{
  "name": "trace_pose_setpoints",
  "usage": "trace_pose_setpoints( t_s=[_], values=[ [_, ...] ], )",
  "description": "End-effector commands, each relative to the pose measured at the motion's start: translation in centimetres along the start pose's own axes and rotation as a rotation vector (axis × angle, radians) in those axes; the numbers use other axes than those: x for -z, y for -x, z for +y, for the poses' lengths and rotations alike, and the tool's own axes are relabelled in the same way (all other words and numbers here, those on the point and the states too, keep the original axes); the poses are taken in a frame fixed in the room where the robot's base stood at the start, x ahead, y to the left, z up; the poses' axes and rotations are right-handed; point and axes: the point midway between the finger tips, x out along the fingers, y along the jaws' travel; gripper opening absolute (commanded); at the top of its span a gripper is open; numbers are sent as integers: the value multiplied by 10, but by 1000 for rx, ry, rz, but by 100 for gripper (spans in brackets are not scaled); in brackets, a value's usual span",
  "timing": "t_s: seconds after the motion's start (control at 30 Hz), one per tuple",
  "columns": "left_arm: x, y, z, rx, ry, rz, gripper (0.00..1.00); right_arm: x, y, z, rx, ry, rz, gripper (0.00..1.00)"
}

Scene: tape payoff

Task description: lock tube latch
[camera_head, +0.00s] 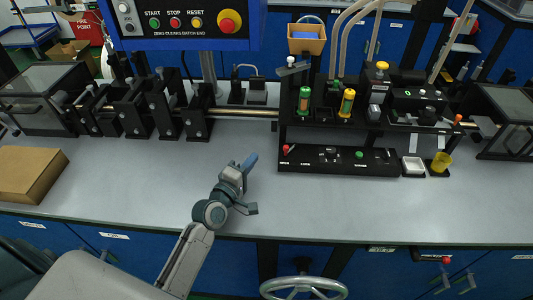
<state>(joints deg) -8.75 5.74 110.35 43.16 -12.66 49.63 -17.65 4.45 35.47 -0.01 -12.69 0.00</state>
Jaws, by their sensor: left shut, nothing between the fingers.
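My left gripper (250,161) is shut and empty. It hangs over the bare middle of the bench, left of the black control panel and apart from it. The tube latch is too small to make out for certain. My right gripper is not in view.
The black panel (330,170) has small switches and labels. A cardboard box (25,172) lies at the left. Black roller stands (160,106) line the back left. The grey bench (140,200) is clear in front.

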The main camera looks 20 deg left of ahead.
Motion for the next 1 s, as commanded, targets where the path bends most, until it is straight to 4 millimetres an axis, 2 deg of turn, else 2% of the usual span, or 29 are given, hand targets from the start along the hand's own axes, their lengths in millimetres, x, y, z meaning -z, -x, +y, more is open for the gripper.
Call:
trace_pose_setpoints(
  t_s=[0.2, 0.5, 0.6, 0.7, 1.0],
  values=[
    [0, -37, 2, -3, 3, 1, 0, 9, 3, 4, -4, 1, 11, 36],
    [0, -99, 2, -2, 0, 0, 0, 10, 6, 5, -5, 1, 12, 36],
    [-19, -88, 1, 2, 5, -1, 0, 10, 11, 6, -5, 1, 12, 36],
    [-29, -85, 1, 0, 3, -1, 0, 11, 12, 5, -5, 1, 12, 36],
    [-38, -81, 0, 0, -1, -1, 0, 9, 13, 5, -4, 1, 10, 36]
  ],
)
